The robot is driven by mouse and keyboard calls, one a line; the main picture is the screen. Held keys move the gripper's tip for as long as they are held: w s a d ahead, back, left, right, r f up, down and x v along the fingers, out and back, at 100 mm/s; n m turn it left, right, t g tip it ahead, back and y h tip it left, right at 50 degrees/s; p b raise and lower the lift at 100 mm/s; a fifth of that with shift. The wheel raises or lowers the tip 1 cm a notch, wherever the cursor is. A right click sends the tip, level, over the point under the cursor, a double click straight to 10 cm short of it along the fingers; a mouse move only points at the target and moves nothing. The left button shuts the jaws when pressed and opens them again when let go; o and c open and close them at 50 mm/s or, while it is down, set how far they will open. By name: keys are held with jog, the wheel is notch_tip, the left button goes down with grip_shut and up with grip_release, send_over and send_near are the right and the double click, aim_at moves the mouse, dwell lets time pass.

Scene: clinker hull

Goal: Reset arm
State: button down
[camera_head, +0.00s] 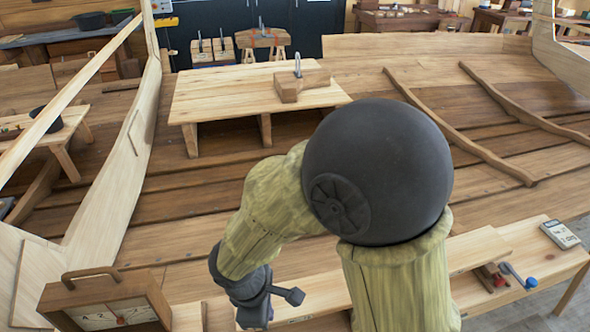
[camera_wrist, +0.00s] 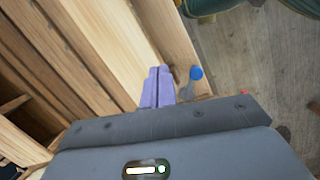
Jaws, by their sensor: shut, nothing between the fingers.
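My gripper (camera_wrist: 157,87) shows in the wrist view as two pale purple fingers side by side, touching, with nothing between them. They point over a light wooden plank, beside a tool with a blue round end (camera_wrist: 195,73). I cannot tell how far above the wood they are. In the head view my arm is bent, with a large dark joint in the middle of the picture and its lower part reaching down to the bottom edge. My fingertips cannot be made out there.
A front bench (camera_head: 510,250) holds the blue-ended tool (camera_head: 522,276) and a calculator-like device (camera_head: 560,234). A wooden-cased dial (camera_head: 105,303) stands at the lower left. Behind is a low table (camera_head: 225,95) with a wooden block (camera_head: 300,84). Curved ribs (camera_head: 450,125) cross the hull planking.

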jog(key=w+d+m, duration=0.1)
jog(key=d+m, duration=0.2)
jog(key=d, duration=0.1)
jog(key=w+d+m+y+b, duration=0.1)
jog(key=w+d+m, duration=0.1)
jog(key=d+m, duration=0.1)
jog(key=w+d+m+b, duration=0.1)
jog(key=w+d+m, duration=0.1)
jog(key=d+m, duration=0.2)
jog(key=shift+d+y, duration=0.3)
jog(key=shift+d, duration=0.35)
jog(key=d+m+t+b, duration=0.1)
jog(key=d+m+b, duration=0.1)
jog(key=d+m, duration=0.5)
jog(key=shift+w+d+r+t, duration=0.2)
jog(key=shift+d+r+t, duration=0.15)
jog(key=shift+d, duration=0.65)
